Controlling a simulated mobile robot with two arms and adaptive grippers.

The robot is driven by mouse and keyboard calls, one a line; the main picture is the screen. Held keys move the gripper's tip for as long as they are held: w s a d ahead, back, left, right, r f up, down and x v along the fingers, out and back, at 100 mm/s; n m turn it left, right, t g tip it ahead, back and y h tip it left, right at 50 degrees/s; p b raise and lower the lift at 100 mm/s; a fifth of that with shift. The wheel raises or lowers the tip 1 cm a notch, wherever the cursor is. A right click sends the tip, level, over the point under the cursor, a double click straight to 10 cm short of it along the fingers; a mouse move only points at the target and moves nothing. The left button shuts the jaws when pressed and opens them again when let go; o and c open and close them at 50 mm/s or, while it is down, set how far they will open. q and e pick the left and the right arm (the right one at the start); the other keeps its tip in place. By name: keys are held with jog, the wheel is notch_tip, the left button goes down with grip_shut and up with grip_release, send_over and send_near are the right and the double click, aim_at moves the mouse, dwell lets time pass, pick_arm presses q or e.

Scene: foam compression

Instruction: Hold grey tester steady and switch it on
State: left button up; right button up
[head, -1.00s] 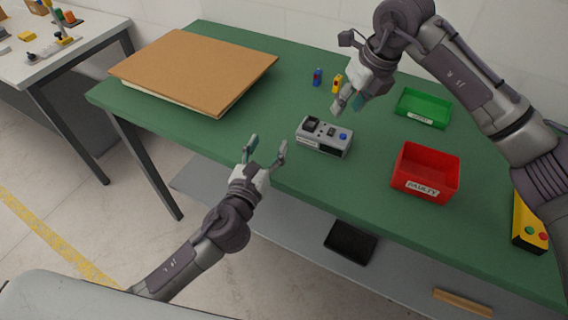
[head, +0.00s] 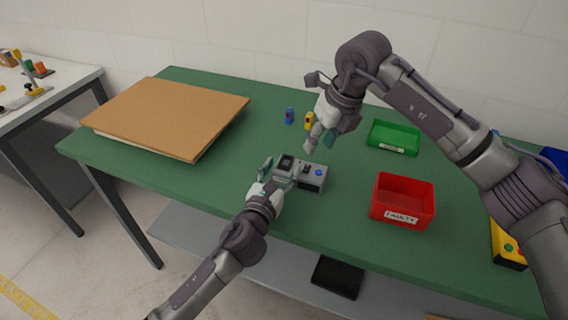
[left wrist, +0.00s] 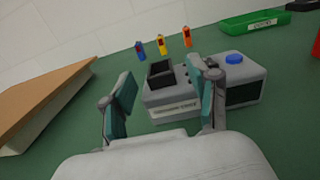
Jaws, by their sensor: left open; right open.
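The grey tester (head: 312,184) sits on the green table, with a dark square socket at its left, small controls in the middle and a blue round button at its right. It also shows in the left wrist view (left wrist: 172,107). My left gripper (head: 277,172) is open at the tester's left end. In the left wrist view its left finger is left of the tester and its right finger overlaps the tester's front; I cannot tell whether they touch. My right gripper (head: 319,144) is open and empty, above and behind the tester, fingers pointing down.
Behind the tester stand small blue (head: 289,116), yellow (head: 309,121) and orange (left wrist: 187,37) pieces. A red bin (head: 403,190) labelled FAULTY is to the right, with a green tray (head: 393,138) behind it. A brown board (head: 165,115) lies at the left.

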pick_arm(q)
jog(key=shift+x, duration=1.1)
